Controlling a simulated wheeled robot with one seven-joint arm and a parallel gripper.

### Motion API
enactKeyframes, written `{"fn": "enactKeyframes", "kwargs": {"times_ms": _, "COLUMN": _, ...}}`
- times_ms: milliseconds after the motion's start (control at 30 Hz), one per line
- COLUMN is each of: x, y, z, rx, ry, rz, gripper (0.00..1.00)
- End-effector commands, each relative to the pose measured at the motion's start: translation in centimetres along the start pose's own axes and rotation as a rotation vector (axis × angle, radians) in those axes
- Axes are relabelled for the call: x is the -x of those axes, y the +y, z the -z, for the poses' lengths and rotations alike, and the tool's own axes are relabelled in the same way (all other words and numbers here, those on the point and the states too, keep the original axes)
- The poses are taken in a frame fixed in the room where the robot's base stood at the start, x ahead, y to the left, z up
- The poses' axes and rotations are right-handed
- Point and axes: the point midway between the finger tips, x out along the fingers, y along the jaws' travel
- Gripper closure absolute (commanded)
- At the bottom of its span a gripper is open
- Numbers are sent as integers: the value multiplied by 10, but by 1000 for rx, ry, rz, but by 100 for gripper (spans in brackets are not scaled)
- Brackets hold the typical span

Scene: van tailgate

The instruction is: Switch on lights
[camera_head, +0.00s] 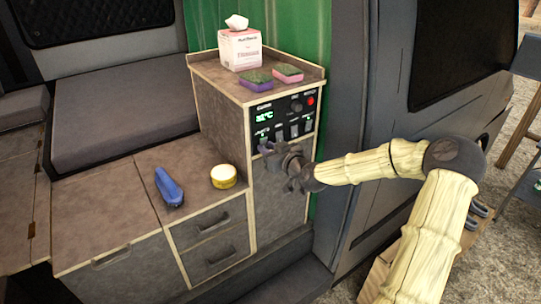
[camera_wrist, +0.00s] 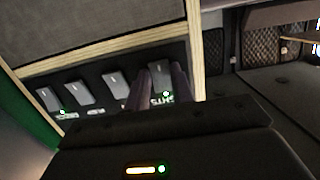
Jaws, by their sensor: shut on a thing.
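A dark control panel (camera_head: 283,117) sits on the front of the tall cabinet, with a green display and a row of rocker switches below it. My gripper (camera_head: 268,150) is at the row's left end in the head view and hides part of it. In the wrist view, my gripper's fingers (camera_wrist: 163,88) stand on both sides of the end switch (camera_wrist: 161,76), closed on it. A small green light glows by its label, which appears inverted and hard to read. Other grey switches (camera_wrist: 80,92) lie to the left; the far one also has a green light.
A tissue box (camera_head: 240,50), a purple sponge (camera_head: 255,80) and a pink sponge (camera_head: 287,73) stand on the cabinet top. A blue brush-like object (camera_head: 169,187) and a yellow tin (camera_head: 223,177) are on the lower counter. The van's door frame is at the right.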

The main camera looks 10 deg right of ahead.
Motion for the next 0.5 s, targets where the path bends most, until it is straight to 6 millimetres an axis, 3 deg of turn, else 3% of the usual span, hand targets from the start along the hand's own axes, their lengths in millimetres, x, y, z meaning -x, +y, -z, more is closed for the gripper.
{"fn": "enactKeyframes", "kwargs": {"times_ms": 400, "x": 0, "y": -2, "z": 2, "rx": 1, "ry": 23, "rz": 2, "gripper": 99}}
{"fn": "enactKeyframes", "kwargs": {"times_ms": 433, "x": 0, "y": -2, "z": 2, "rx": 1, "ry": 23, "rz": 2, "gripper": 71}}
{"fn": "enactKeyframes", "kwargs": {"times_ms": 500, "x": 1, "y": -1, "z": 2, "rx": 1, "ry": 23, "rz": 1, "gripper": 57}}
